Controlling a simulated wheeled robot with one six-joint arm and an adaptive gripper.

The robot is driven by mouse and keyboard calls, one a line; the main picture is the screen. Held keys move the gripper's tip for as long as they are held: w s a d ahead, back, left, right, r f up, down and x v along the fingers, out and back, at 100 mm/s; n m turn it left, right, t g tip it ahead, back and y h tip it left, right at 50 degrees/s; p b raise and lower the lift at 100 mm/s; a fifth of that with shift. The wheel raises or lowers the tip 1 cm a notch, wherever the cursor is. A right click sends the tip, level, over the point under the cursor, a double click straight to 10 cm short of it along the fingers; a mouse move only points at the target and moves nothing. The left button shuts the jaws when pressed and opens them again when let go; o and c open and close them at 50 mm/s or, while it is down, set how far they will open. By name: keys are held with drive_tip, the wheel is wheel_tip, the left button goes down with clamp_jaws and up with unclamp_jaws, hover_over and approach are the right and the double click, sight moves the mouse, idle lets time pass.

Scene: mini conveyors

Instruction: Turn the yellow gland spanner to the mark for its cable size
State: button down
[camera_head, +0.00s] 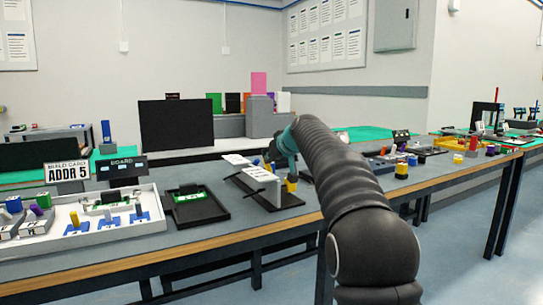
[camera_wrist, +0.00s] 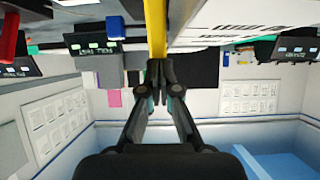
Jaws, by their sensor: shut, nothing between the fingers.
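The yellow spanner (camera_wrist: 156,28) shows in the wrist view as an upright yellow bar just beyond my fingertips, at the edge of a white printed panel (camera_wrist: 232,18). In the head view a yellow part (camera_head: 291,184) shows low beside my arm, by a white panel (camera_head: 262,173) on a black base (camera_head: 285,201). My gripper (camera_wrist: 158,66) is shut with its fingertips together and looks empty. Its tips are close to the yellow bar, and I cannot tell whether they touch it. In the head view my arm hides most of my gripper. The size marks are too small to read.
A black tray (camera_head: 198,213) with a green board is left of the black base. A white tray (camera_head: 150,200) with blue and yellow parts lies farther left, near a sign reading ADDR 5 (camera_head: 67,172). Small yellow and dark parts (camera_head: 402,171) stand right of my arm.

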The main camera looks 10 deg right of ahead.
drive_tip(key=shift+s+d, duration=0.15)
drive_tip(key=shift+d, duration=0.05)
drive_tip(key=shift+s+d+b, duration=0.15)
drive_tip(key=shift+s+b, duration=0.45)
drive_tip(key=shift+b, duration=0.1)
drive_tip(key=shift+s+d+r+m, duration=0.5)
drive_tip(key=shift+s+d+r, duration=1.4)
drive_tip(key=shift+s+r, duration=2.8)
drive_tip(key=s+d+f+m+g+h, duration=0.15)
drive_tip(key=s+f, duration=0.25)
drive_tip(key=f, duration=0.4)
drive_tip(key=s+f+m+g+h, duration=0.15)
drive_tip(key=s+f, duration=0.25)
drive_tip(key=f, duration=0.5)
drive_tip(key=s+a+f+g, duration=0.1)
drive_tip(key=s+f, duration=0.4)
drive_tip(key=s, duration=0.7)
drive_tip(key=s+a+f+g, duration=0.1)
drive_tip(key=s+a+f, duration=0.1)
drive_tip(key=s+f, duration=0.4)
drive_tip(key=s+a+f, duration=0.2)
drive_tip(key=s+f, duration=0.4)
drive_tip(key=s, duration=1.1)
drive_tip(key=shift+s+a+g+h, duration=0.25)
drive_tip(key=shift+s+g+h, duration=0.1)
drive_tip(key=shift+g+h, duration=0.05)
